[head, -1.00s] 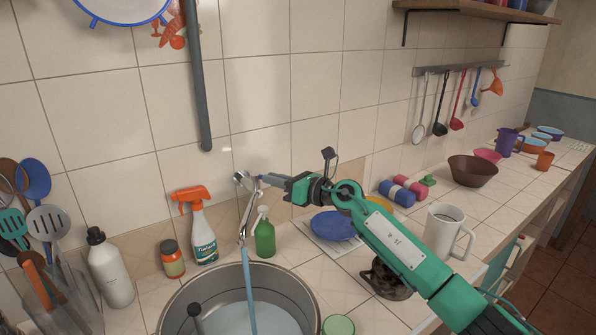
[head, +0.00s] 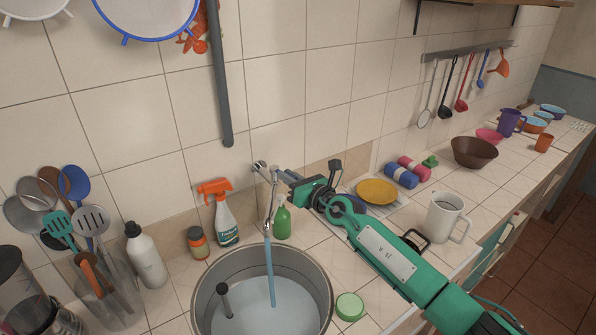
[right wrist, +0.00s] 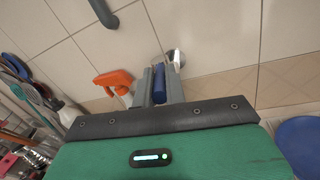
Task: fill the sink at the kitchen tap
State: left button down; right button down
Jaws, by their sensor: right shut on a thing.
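The chrome tap (head: 272,195) stands at the wall behind the round metal sink (head: 203,282). A stream of water (head: 270,270) runs from its spout into the sink. My right gripper (head: 284,175) is at the top of the tap. In the right wrist view my right gripper (right wrist: 160,82) is shut on a blue tap lever (right wrist: 159,86), with the chrome part of the tap (right wrist: 176,58) just beyond. My left gripper is not in view.
An orange-topped spray bottle (head: 223,222), a small jar (head: 197,242) and a green soap bottle (head: 283,220) stand behind the sink. A green lid (head: 350,307) lies by its right rim. A white mug (head: 440,216) and yellow plate (head: 377,191) stand near my right arm.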

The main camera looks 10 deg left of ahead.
dwell(0.3)
jog(key=c, duration=1.5)
grip_release()
jog(key=shift+o, duration=0.2)
